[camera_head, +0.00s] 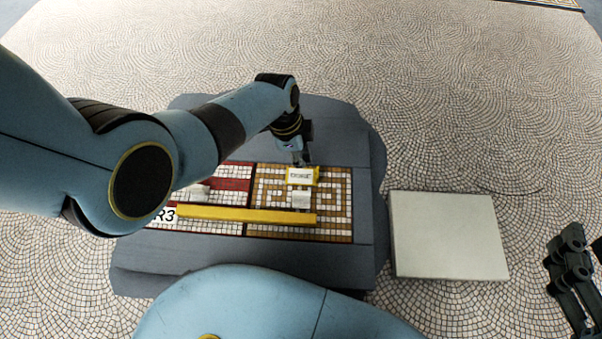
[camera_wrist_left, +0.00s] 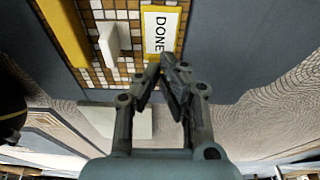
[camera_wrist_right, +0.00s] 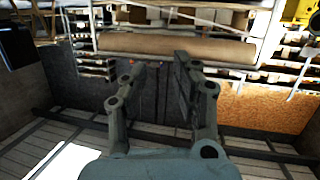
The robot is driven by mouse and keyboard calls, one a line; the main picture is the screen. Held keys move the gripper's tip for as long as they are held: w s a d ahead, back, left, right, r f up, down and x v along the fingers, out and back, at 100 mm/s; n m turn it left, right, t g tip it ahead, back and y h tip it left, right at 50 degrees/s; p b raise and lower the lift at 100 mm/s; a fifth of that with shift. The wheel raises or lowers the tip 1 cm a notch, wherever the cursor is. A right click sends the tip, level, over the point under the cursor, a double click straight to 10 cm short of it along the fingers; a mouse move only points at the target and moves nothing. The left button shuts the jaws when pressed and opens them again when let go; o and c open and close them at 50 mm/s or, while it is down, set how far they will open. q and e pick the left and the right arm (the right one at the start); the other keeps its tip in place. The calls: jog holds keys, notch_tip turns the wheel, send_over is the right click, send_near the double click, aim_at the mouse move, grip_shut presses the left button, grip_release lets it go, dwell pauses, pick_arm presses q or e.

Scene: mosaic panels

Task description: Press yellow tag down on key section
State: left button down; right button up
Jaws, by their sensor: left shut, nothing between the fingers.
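The yellow tag (camera_head: 303,176) with a white label lies on the far part of the brown-and-white mosaic section (camera_head: 343,205). In the left wrist view the tag (camera_wrist_left: 160,33) reads "DONE". My left gripper (camera_head: 301,161) is at the tag's far edge, pointing down. In the left wrist view its fingertips (camera_wrist_left: 168,62) meet, empty, by the tag's end; contact cannot be told. My right gripper (camera_wrist_right: 157,62) is open and empty, away from the panels, and shows at the right edge of the head view (camera_head: 568,243).
A yellow bar (camera_head: 245,215) crosses the panels in front of the tag, with an "R3" label (camera_head: 164,215) at its left. A white block (camera_head: 301,200) stands between bar and tag. A red-and-white section (camera_head: 232,184) is to the left. A pale slab (camera_head: 450,236) lies right.

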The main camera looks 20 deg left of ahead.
pick_arm(q)
jog(key=shift+r, duration=0.2)
jog(key=shift+r+p, duration=0.65)
jog(key=shift+p, duration=0.05)
pick_arm(e)
jog(key=s+f+g, duration=0.4)
jog(key=s+f, duration=0.2)
jog(key=shift+s+d+f+m+h, duration=0.2)
jog(key=shift+d+f+m+h, duration=0.1)
jog(key=shift+d+f, duration=0.05)
jog(key=shift+w+r, duration=0.15)
jog(key=shift+w, duration=0.1)
